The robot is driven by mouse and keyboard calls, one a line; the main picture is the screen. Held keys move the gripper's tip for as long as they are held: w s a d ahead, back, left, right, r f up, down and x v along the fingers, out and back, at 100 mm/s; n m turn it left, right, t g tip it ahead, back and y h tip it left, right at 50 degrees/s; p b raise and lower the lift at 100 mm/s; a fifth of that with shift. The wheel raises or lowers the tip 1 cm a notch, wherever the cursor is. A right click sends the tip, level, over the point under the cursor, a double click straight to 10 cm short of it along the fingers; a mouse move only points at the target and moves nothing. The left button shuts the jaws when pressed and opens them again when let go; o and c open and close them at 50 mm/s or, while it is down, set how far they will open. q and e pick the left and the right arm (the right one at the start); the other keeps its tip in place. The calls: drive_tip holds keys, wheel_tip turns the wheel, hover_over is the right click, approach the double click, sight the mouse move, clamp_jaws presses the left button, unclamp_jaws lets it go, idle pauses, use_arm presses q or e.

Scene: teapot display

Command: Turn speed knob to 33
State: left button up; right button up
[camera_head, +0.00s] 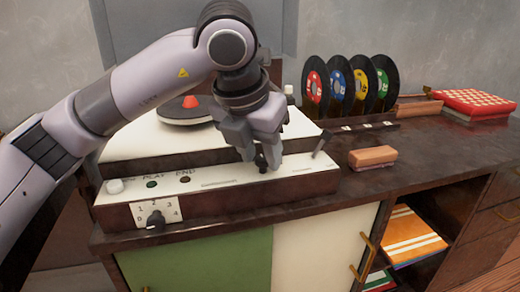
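A record player (222,196) with a cream top and dark wooden front stands on the cabinet. A small black knob (262,164) stands on its top panel. My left gripper (261,161) points down over this panel, with its two fingers apart on either side of the black knob. I cannot tell whether the fingers touch it. A numbered dial (155,217) with a black pointer knob is on the front face at the left. No label reading 33 is legible, so I cannot tell for certain which is the speed knob. My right gripper is not in view.
A black lever (321,143) stands right of my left gripper. A dark record with a red centre (190,102) lies behind my arm. Several upright records (340,85), a brownish block (372,157) and a red checked box (475,102) are on the right. The counter's front right is clear.

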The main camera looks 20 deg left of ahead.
sight(252, 183)
use_arm(q)
drive_tip(key=p+v, duration=0.2)
drive_tip(key=v, duration=0.5)
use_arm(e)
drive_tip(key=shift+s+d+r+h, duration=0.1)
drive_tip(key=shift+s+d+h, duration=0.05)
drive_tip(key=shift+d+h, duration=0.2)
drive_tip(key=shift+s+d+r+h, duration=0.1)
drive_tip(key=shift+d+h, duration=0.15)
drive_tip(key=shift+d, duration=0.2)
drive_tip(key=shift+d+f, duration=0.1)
use_arm(q)
drive_tip(key=shift+s, duration=0.1)
